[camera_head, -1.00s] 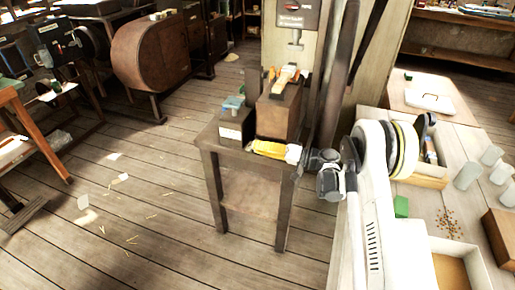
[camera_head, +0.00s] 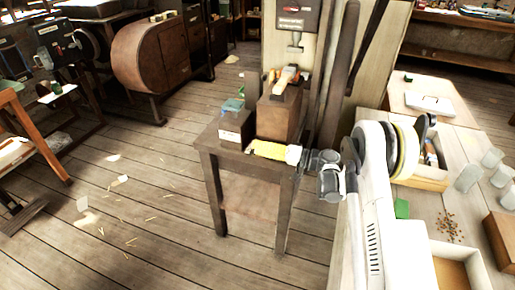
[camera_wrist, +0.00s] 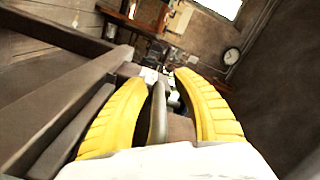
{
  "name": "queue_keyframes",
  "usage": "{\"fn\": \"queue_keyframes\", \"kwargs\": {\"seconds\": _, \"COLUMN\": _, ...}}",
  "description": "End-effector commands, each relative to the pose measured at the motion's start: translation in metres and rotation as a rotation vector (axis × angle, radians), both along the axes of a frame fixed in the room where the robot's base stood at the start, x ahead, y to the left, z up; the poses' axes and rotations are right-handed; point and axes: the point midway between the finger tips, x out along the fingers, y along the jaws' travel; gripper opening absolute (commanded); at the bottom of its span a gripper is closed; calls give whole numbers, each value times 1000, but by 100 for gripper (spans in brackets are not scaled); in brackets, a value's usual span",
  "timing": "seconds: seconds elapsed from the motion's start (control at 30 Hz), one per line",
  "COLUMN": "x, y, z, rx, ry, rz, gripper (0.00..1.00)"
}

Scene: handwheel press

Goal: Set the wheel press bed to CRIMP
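Below is a brown block (camera_head: 280,112) with an orange and pale yellow piece (camera_head: 286,80) on top. I cannot make out a handwheel or the CRIMP mark. My gripper (camera_head: 266,150) is low in front of the block, pointing left. In the wrist view its yellow fingers (camera_wrist: 160,100) are spread, with a grey rounded bar (camera_wrist: 158,114) showing between them; I cannot tell whether they touch it.
The press stands on a dark small table (camera_head: 207,146). A dark box with a white label (camera_head: 236,127) sits on its left. On the right, a pale bench (camera_head: 425,205) holds a crate, grey blocks and a green block (camera_head: 402,208).

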Motion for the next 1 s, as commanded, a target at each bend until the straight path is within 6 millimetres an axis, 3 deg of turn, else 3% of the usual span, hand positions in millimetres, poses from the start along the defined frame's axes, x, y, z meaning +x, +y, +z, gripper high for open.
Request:
{"fn": "queue_keyframes", "kwargs": {"seconds": 0.17, "x": -5, "y": -18, "z": -1, "rx": -1, "ry": 0, "rz": -4, "gripper": 34}}
{"fn": "queue_keyframes", "kwargs": {"seconds": 0.4, "x": -23, "y": -69, "z": 0, "rx": 0, "ry": 0, "rz": -4, "gripper": 34}}
{"fn": "queue_keyframes", "kwargs": {"seconds": 0.6, "x": -34, "y": -101, "z": 0, "rx": 1, "ry": 0, "rz": -1, "gripper": 34}}
{"fn": "queue_keyframes", "kwargs": {"seconds": 1.0, "x": -39, "y": -112, "z": 0, "rx": 1, "ry": 1, "rz": 1, "gripper": 34}}
